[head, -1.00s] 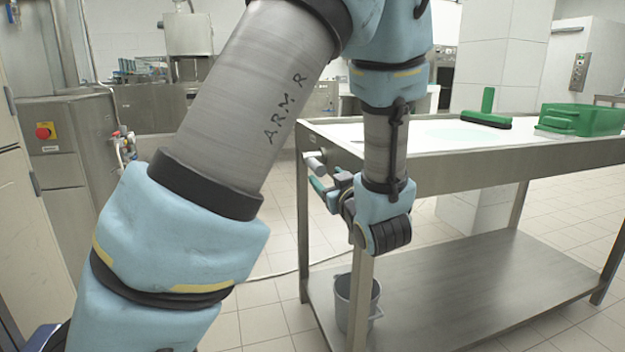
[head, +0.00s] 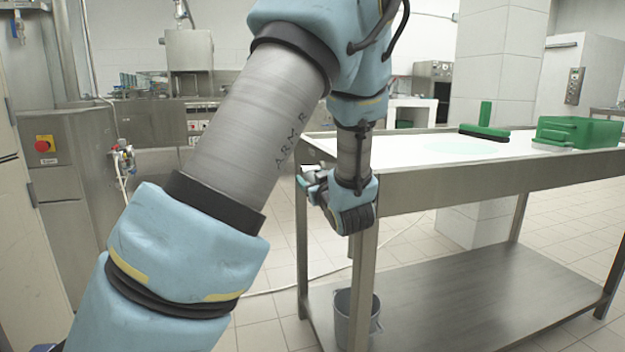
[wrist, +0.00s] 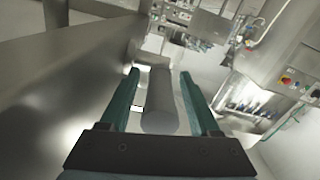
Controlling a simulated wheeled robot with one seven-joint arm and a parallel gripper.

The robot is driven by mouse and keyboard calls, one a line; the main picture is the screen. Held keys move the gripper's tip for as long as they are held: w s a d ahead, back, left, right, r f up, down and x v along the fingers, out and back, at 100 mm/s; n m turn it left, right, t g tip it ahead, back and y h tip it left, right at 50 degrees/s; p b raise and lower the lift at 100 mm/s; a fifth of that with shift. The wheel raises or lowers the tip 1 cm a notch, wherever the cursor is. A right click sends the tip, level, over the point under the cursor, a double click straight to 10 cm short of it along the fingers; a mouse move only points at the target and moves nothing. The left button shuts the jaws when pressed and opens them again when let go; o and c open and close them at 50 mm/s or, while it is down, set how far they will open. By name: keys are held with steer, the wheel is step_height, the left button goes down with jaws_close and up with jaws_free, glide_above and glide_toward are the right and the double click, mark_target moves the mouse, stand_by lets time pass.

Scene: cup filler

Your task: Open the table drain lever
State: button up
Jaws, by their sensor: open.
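The steel table (head: 480,187) stands at the right in the head view. My gripper (head: 304,182) is beside its near left end, just below the top, partly hidden by my wrist. In the wrist view my gripper (wrist: 160,78) is open, with teal fingers on either side of a grey cylinder (wrist: 160,100). The cylinder lies lengthwise between the fingers, with a visible gap at the right finger; contact at the left is unclear. I cannot tell whether it is the drain lever's handle or a pipe. The rest of the drain is hidden.
A grey bucket (head: 342,312) stands below the table's near end. A green brush (head: 485,122) and a green box (head: 577,132) are on the tabletop. A steel machine with a red button (head: 43,145) stands at the left. The floor between is clear.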

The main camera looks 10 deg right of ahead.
jaws_close()
stand_by(0.4)
stand_by(0.9)
